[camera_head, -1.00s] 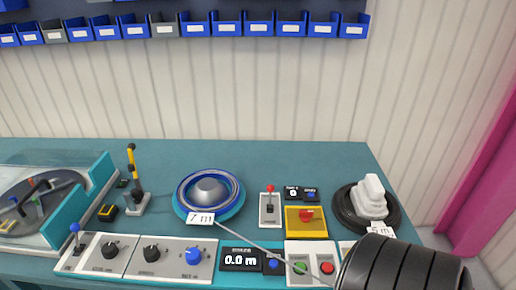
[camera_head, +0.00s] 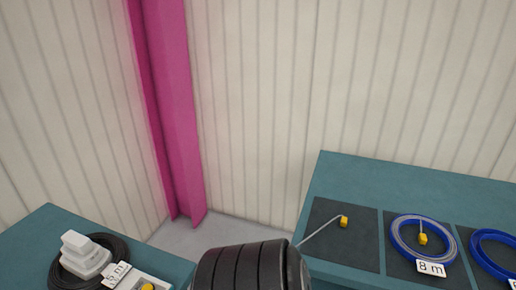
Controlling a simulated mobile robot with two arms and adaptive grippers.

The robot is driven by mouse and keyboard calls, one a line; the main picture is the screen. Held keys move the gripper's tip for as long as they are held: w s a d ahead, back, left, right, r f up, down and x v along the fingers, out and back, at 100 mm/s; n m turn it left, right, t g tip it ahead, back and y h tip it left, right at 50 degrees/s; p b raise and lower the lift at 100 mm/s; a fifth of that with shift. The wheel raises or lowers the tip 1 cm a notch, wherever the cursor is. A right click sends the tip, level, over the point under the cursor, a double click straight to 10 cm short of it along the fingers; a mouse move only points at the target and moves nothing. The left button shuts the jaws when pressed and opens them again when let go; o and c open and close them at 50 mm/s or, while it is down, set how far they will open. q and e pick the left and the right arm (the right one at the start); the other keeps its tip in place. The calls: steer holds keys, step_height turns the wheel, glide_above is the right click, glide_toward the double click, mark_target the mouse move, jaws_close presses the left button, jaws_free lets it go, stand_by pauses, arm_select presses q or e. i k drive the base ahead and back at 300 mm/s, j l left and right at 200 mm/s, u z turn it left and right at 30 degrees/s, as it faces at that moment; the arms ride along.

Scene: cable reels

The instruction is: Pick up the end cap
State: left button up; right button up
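No part is clearly recognisable as the end cap. A small yellow block (camera_head: 343,222) sits on a dark mat (camera_head: 335,250) on the right-hand bench, with a thin pale cable running from it down to the left. A similar yellow block (camera_head: 423,239) lies inside the blue cable reel (camera_head: 399,251) labelled 8 m. I cannot tell whether either block is the end cap. A black ribbed part, probably of my own arm, covers the bottom middle. Neither gripper can be made out.
The teal right-hand bench (camera_head: 450,186) carries another blue reel (camera_head: 478,257), cut by the right edge. On the left bench (camera_head: 42,226), a black coil (camera_head: 60,275) holds a white plug (camera_head: 84,255) near a 5 m label. Grey floor and a magenta post (camera_head: 165,110) lie between.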

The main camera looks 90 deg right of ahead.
mark_target(343, 223)
steer(key=z, duration=3.5)
